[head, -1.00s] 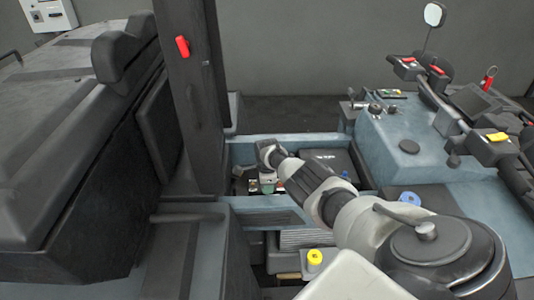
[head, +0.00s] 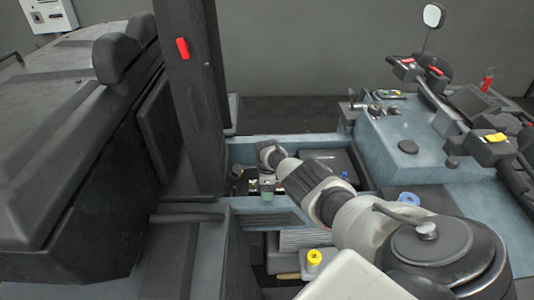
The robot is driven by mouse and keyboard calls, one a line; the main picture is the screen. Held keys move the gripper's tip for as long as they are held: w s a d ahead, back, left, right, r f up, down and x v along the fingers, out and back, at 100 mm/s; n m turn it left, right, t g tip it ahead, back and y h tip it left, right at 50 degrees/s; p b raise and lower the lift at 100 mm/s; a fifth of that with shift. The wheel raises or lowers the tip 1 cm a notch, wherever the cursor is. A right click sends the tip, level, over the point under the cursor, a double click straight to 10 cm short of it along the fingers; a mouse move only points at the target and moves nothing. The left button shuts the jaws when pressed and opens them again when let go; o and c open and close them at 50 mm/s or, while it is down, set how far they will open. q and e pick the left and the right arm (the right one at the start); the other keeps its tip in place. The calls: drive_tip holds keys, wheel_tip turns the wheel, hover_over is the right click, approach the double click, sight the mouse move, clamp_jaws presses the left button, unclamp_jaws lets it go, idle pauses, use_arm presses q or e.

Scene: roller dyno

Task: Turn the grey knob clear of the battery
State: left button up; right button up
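The black battery (head: 332,162) sits in the blue-walled bay in the middle of the head view, partly covered by my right arm. My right arm comes in from the lower right. Its gripper (head: 262,185) points down into the left part of the bay, left of the battery. The fingers are small and dark there, and I cannot tell whether they are open or shut. A small green part (head: 268,184) shows beside them. I cannot make out the grey knob; it may be hidden by the gripper or wrist. My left gripper is not in view.
The dark post (head: 193,110) with a red handle (head: 183,48) stands close left of the bay. The bay's blue front wall (head: 262,213) lies nearer. A yellow cap (head: 314,257) is below, and a blue cap (head: 409,198) and the steering console (head: 425,145) are right.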

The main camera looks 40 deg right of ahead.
drive_tip(key=shift+r+p, duration=3.6)
drive_tip(key=shift+s+f, duration=0.1)
